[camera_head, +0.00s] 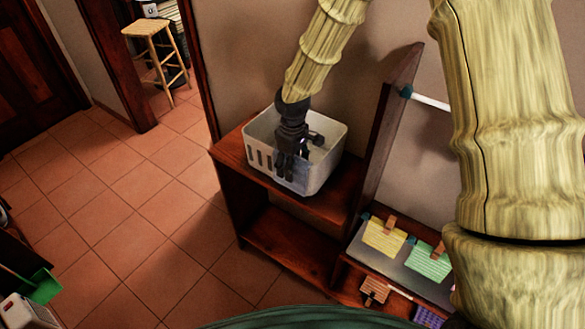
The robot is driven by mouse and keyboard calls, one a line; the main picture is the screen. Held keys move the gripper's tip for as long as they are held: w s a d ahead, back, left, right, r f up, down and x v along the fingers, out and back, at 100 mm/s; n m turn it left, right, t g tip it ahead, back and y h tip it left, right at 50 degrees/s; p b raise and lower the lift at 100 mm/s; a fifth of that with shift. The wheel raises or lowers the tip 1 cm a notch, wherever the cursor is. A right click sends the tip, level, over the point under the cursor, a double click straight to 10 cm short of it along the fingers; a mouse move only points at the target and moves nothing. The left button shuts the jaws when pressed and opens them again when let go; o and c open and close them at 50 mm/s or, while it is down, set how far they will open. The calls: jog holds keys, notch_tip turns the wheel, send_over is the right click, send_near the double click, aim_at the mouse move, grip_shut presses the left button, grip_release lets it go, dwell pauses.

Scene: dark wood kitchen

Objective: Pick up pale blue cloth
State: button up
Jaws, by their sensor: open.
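My gripper (291,168) is open and points down into a white plastic basket (325,180). The basket stands on top of a low dark wood shelf unit. My gripper and wrist cover much of the basket's inside. I cannot clearly make out the pale blue cloth; a pale patch shows inside the basket beside my gripper, but I cannot tell whether it is cloth or the basket's wall. No contact between the fingers and a cloth can be seen.
A tall dark wood panel (388,125) rises just right of the basket. Beyond it, a yellow cloth (384,238) and a green cloth (429,262) hang by wooden clips. A wooden stool (152,29) stands in the doorway. The tiled floor at left is mostly clear.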

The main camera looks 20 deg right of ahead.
jog(key=c, duration=1.1)
jog(key=shift+r, duration=0.15)
